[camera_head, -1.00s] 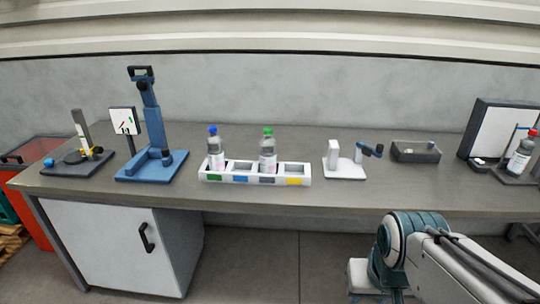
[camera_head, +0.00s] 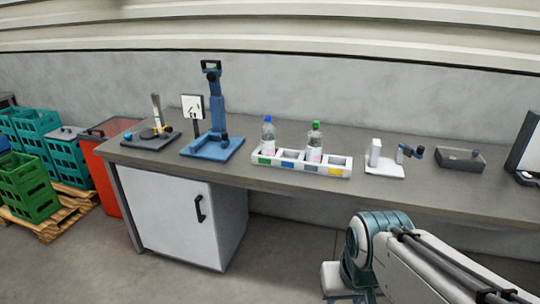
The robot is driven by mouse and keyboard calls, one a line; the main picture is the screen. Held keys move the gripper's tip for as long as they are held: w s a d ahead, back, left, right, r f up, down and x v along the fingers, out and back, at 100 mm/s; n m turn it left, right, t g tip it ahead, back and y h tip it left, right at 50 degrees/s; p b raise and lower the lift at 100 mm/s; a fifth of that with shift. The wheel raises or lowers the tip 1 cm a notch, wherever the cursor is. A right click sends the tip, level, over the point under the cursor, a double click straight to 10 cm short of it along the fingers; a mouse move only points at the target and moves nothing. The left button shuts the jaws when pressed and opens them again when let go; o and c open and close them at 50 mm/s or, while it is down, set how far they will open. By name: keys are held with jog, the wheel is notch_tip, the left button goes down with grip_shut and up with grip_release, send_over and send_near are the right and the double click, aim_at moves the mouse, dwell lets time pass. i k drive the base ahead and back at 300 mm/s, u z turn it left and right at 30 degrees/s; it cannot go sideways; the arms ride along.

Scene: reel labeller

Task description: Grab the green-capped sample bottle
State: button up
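The green-capped sample bottle (camera_head: 315,142) stands upright in a white rack (camera_head: 301,170) on the grey bench. It sits in the third slot from the left, above a grey label. A blue-capped bottle (camera_head: 268,134) stands in the leftmost slot, above a green label. The slots with the blue and yellow labels look empty. My arm shows at the lower right, in front of the bench and apart from the bottles. My gripper is not in the view.
A blue press-like stand (camera_head: 216,120) and a dark-based device (camera_head: 150,141) stand left of the rack. A white labeller-like device (camera_head: 384,165) and a grey tray (camera_head: 459,160) stand to its right.

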aim_at(314, 145)
jog(key=u, duration=0.95)
jog(key=i, duration=1.6)
jog(key=z, duration=1.3)
jog(key=i, duration=0.95)
jog(key=z, duration=0.85)
